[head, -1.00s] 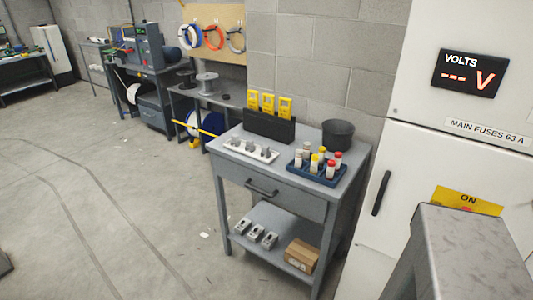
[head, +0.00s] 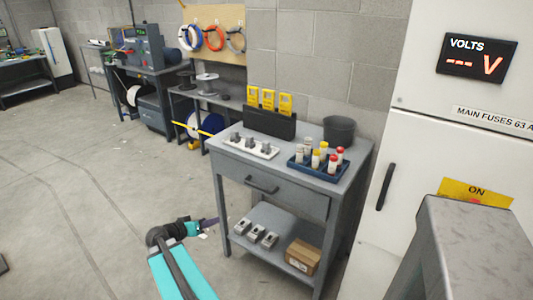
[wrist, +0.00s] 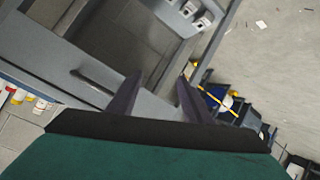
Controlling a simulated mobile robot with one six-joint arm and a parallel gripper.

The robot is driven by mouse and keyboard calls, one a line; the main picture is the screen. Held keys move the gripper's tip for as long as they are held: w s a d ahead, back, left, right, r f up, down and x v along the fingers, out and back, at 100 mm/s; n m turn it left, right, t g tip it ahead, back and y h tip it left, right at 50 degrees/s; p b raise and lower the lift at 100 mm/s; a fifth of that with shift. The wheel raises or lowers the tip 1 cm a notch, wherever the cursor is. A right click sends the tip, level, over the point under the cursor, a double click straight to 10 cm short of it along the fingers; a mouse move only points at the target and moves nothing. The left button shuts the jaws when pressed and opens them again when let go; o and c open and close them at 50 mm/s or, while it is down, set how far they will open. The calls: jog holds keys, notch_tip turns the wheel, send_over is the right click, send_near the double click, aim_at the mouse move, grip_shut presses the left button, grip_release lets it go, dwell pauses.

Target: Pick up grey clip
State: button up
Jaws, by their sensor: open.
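Small grey clips (head: 250,146) stand in a row on a white strip (head: 229,143) on top of the grey cart. Several cannot be told apart finely at this size. My gripper (head: 212,222) is low at the cart's left side, in front of it and apart from the clips. In the wrist view my gripper (wrist: 157,86) shows two dark fingers spread apart with nothing between them. The clips do not show clearly in the wrist view.
The cart (head: 225,170) has a drawer handle (head: 262,186), and its lower shelf holds pale grey blocks (head: 256,234) and a cardboard box (head: 303,256). On top are a blue tray (head: 318,172) of capped cylinders, a black bin (head: 338,131) and a black holder (head: 268,124). Floor at left is clear.

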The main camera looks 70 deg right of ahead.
jog(key=s+d+r+m+h, duration=0.1)
jog(key=s+d+r+m, duration=0.1)
jog(key=d+r, duration=0.3)
jog(key=s+d+r+m+g+h+b, duration=0.1)
jog(key=s+d+r, duration=0.3)
jog(key=r, duration=0.5)
jog(key=s+d+r+m+g+h, duration=0.1)
jog(key=s+d+r+m+h, duration=0.2)
jog(key=d+r, duration=0.3)
jog(key=shift+s+r+b, duration=0.25)
jog(key=shift+r+b, duration=0.15)
jog(key=shift+r, duration=0.1)
jog(key=shift+d, duration=0.2)
jog(key=p, duration=0.2)
send_near(264, 145)
jog(key=shift+x, duration=2.1)
jog(key=shift+w+f, duration=0.1)
jog(key=shift+d, duration=0.1)
jog(key=shift+p+x, duration=1.05)
jog(key=shift+x, duration=1.5)
